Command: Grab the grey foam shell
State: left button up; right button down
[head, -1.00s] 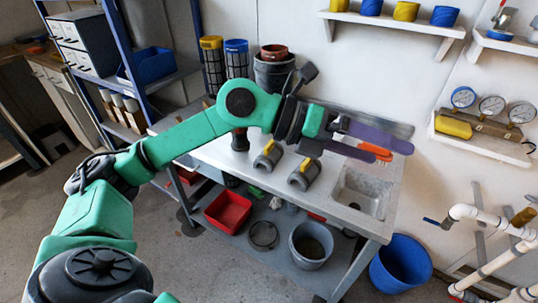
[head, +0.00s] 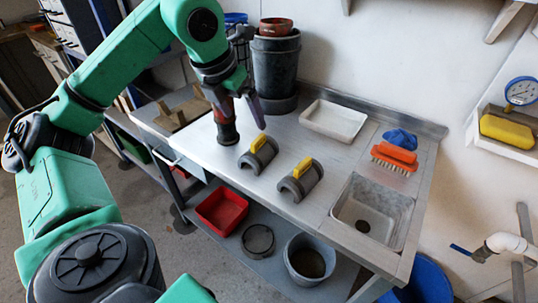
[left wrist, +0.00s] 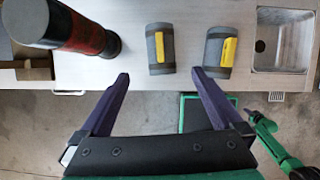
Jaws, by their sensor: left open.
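Two grey foam shells, each a half-tube with a yellow grip on top, sit on the steel bench. The left shell (head: 259,158) and the right shell (head: 300,183) lie side by side. The left wrist view shows the left shell (left wrist: 160,59) and the right shell (left wrist: 214,57) near the bench's front edge. My left gripper (head: 246,114) is open and empty, pointing down above the bench, up and left of the left shell. In the left wrist view its purple fingers (left wrist: 161,76) are spread wide, short of the left shell and touching neither. My right gripper does not show.
A dark cylinder with a red band (head: 227,128) stands left of the shells, close to my left gripper. A sink (head: 372,212), a white tray (head: 333,120) and an orange brush (head: 395,156) are to the right. Black buckets (head: 275,70) stand behind.

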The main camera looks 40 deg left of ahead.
aim_at(261, 146)
pick_arm(q)
jog(key=x, duration=0.4)
jog(key=shift+w+f+b, duration=0.15)
jog(key=shift+w+b, duration=0.1)
jog(key=shift+b, duration=0.1)
jog(key=x, duration=1)
jog(key=shift+w+f, duration=0.1)
jog(key=shift+w, duration=0.4)
jog(key=shift+w+a+f, duration=0.1)
jog(key=shift+w+f, duration=0.05)
jog(key=shift+f, duration=0.2)
jog(key=c, duration=1.1)
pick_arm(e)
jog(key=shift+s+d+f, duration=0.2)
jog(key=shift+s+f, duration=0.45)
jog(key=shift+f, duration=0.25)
